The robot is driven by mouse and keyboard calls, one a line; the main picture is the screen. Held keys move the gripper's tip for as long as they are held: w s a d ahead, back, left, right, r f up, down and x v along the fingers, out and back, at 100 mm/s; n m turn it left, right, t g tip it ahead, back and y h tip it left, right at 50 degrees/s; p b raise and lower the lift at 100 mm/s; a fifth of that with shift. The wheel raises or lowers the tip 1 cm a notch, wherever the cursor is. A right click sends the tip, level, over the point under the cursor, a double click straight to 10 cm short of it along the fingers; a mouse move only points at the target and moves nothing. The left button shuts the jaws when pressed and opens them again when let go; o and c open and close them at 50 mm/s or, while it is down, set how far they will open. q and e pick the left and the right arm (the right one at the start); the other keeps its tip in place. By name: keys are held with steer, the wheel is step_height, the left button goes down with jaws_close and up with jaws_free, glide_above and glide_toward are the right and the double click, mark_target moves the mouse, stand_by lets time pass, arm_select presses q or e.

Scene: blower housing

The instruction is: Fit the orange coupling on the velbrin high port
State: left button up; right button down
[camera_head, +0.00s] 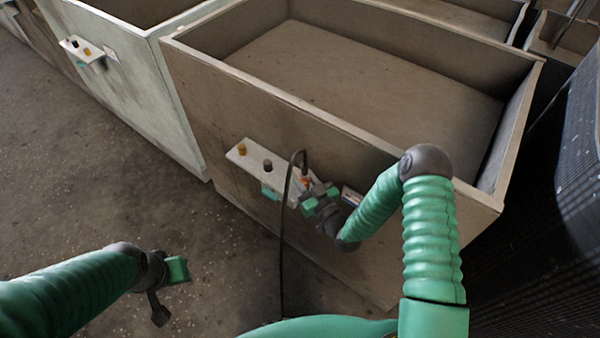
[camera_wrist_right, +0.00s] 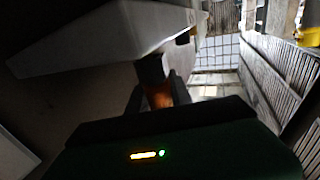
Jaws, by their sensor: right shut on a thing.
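The orange coupling (camera_head: 306,181) is at the right end of a pale bracket on the bin's front wall, with a black hose (camera_head: 284,215) looping from it to the floor. My right gripper (camera_head: 312,198) is shut on it. In the right wrist view, the orange coupling (camera_wrist_right: 158,96) sits between the dark fingers, just below a dark cylinder (camera_wrist_right: 150,68) under the bracket. I cannot tell whether the two are joined. No readable label shows which port is velbrin high. My left gripper (camera_head: 168,288) is above the floor at lower left, holding nothing visible; its opening is unclear.
The pale bracket (camera_head: 252,158) also carries a yellow-orange fitting (camera_head: 242,149) and a black one (camera_head: 267,166). The brown bin (camera_head: 270,85) stands beside a grey-white bin (camera_head: 135,75) with a similar bracket (camera_head: 80,50). The floor at left is clear.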

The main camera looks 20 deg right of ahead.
steer(key=shift+f+b, duration=0.65)
steer(key=shift+f, duration=0.15)
steer(key=c, duration=1.1)
jaws_free()
steer(key=shift+s, duration=0.1)
steer(key=v, duration=1.6)
steer(key=shift+s+d+f, duration=0.1)
steer(key=shift+s+d, duration=0.15)
